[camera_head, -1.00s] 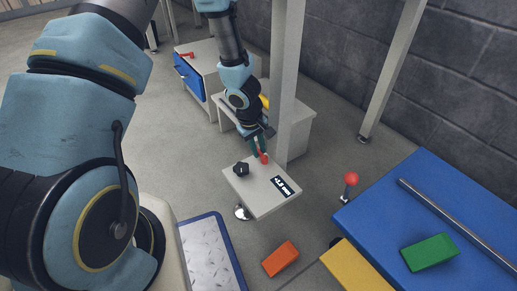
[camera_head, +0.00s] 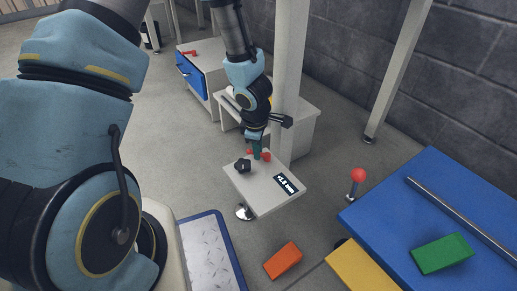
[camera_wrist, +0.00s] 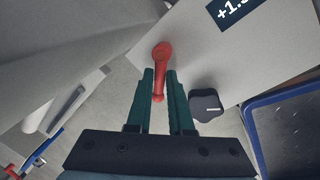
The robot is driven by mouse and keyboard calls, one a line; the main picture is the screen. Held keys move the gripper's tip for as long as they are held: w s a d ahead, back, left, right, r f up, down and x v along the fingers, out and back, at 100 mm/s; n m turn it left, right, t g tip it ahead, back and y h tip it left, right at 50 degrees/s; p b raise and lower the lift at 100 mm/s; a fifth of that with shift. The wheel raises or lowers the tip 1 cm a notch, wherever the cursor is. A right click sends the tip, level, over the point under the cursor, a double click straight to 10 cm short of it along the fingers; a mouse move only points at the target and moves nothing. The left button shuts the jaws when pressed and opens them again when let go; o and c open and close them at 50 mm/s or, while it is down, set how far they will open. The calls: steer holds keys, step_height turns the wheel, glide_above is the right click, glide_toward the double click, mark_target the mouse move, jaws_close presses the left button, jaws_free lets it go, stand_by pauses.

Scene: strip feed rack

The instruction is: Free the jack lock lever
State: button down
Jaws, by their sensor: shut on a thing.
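The lock lever (camera_wrist: 162,60) is red, with a round pivot end on a pale grey plate (camera_wrist: 195,55). In the wrist view its handle runs down between the green fingers of my gripper (camera_wrist: 162,88), which is shut on it. In the head view my gripper (camera_head: 257,155) points down at the back of the plate (camera_head: 262,190), and red parts of the lever (camera_head: 266,156) show on both sides of the fingers. A black knob (camera_head: 242,165) stands on the plate to the left of the lever, and a black label starting "+1." (camera_head: 286,184) lies to the right.
A grey post (camera_head: 287,80) rises close behind the plate. A blue table (camera_head: 400,225) with a rod and a green block (camera_head: 442,253) is at right, beside a red-ball lever (camera_head: 358,176). An orange block (camera_head: 283,260) lies on the floor. A grey cabinet (camera_head: 205,75) stands behind.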

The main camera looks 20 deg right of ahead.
steer(key=shift+s+a+n, duration=0.1)
steer(key=shift+s+n, duration=0.15)
steer(key=shift+n, duration=0.85)
steer(key=c, duration=1.1)
jaws_free()
steer(key=r+p, duration=0.2)
steer(key=r, duration=0.1)
steer(key=s+r+p, duration=0.1)
steer(key=r+p, duration=0.2)
steer(key=r, duration=0.1)
steer(key=s+a+r+p, duration=0.1)
steer(key=r+p, duration=0.2)
steer(key=shift+r, duration=0.3)
